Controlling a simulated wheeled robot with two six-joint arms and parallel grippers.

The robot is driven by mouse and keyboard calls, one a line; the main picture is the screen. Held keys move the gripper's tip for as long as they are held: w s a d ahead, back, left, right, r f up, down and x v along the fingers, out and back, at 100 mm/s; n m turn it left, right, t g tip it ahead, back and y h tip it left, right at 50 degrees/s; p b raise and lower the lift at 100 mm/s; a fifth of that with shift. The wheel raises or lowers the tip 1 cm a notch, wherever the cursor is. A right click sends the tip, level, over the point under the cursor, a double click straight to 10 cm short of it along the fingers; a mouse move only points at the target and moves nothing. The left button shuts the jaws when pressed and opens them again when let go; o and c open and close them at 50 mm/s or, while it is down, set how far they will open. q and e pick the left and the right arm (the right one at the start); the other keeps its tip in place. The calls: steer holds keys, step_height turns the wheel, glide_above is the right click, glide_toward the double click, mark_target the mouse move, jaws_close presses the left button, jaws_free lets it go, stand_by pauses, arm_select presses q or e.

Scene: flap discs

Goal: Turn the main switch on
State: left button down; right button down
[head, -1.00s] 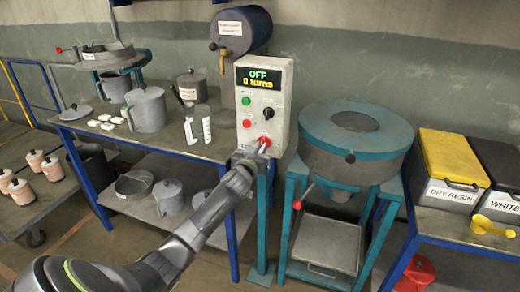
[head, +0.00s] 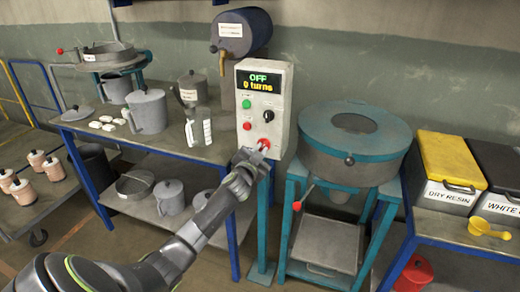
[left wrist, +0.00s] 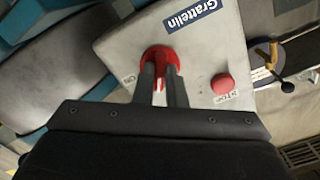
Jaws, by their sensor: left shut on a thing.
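The control box (head: 263,108) stands on a teal post, and its display (head: 265,80) reads "OFF" and "0 turns". The main switch is a red rotary knob (head: 267,143) low on the box's front. My left gripper (head: 262,149) is at this knob. In the left wrist view the gripper (left wrist: 162,88) is shut on the red knob (left wrist: 157,56), with its handle between the two fingers. An "ON" mark shows left of the knob. A red stop button (left wrist: 222,84) sits to its right. My right gripper is not in view.
A green button (head: 246,104), a smaller red button (head: 247,125) and a black knob (head: 267,115) are on the box above the switch. A teal mixer (head: 355,140) stands close at the right. A workbench (head: 190,150) with jugs stands at the left.

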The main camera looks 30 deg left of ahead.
arm_select(q)
steer(key=m+p, duration=0.1)
steer(key=m, duration=0.4)
steer(key=shift+m+p, duration=0.3)
steer(key=shift+p, duration=0.1)
steer(key=m+p, duration=0.1)
steer(key=m, duration=0.4)
steer(key=shift+m, duration=0.3)
steer(key=shift+p, duration=0.3)
steer(key=c, duration=1.5)
jaws_free()
steer(key=shift+s, duration=0.1)
steer(key=v, duration=1.7)
steer(key=shift+s, duration=0.15)
steer(key=shift+a, duration=0.1)
